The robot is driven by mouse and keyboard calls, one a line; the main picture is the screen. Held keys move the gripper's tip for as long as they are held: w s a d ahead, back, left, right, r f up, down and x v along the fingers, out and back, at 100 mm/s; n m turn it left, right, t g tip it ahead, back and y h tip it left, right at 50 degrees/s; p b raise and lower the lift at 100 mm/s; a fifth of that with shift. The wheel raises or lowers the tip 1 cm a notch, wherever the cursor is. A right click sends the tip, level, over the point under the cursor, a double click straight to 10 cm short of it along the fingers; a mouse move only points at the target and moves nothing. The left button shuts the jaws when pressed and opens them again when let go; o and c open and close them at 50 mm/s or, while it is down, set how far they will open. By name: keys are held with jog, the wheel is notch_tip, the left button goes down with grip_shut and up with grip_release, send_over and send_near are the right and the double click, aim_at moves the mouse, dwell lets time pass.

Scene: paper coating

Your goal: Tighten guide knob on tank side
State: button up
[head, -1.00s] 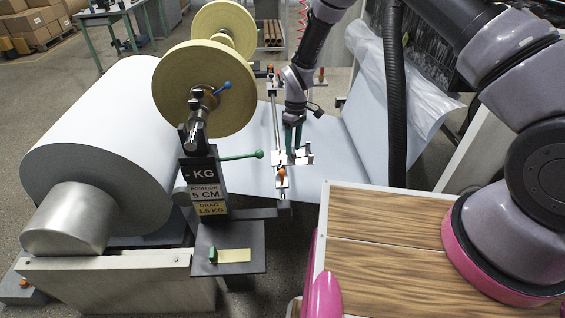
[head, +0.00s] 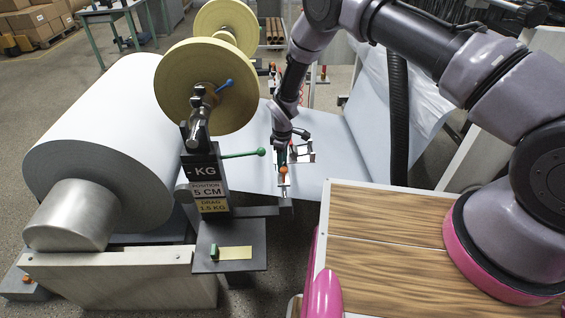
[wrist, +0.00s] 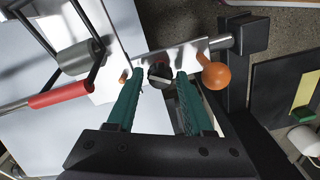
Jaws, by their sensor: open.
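In the wrist view a small dark round knob (wrist: 160,73) with a slot-like mark sits on a shiny metal guide plate (wrist: 187,58). My gripper (wrist: 158,84) has its two green fingers open, one on each side of this knob, with gaps left and right. I cannot tell whether the fingertips reach down to its height. An orange ball (wrist: 215,76) sits just right of the right finger; it also shows in the head view (head: 283,169), at the near end of the guide. In the head view my gripper (head: 283,158) is just behind this ball and its fingers are mostly hidden.
A large paper roll (head: 100,120) and yellow tape rolls (head: 207,87) stand left. A green-tipped lever (head: 245,154) points toward the guide. A red-sleeved rod (wrist: 60,95) and grey roller (wrist: 80,56) lie left of the fingers. White paper web (head: 325,180) spreads below.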

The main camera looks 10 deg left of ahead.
grip_shut()
jog(key=shift+m, duration=0.4)
jog(key=m, duration=0.5)
jog(key=shift+m, duration=0.3)
jog(key=m, duration=0.5)
jog(key=shift+m, duration=0.4)
grip_release()
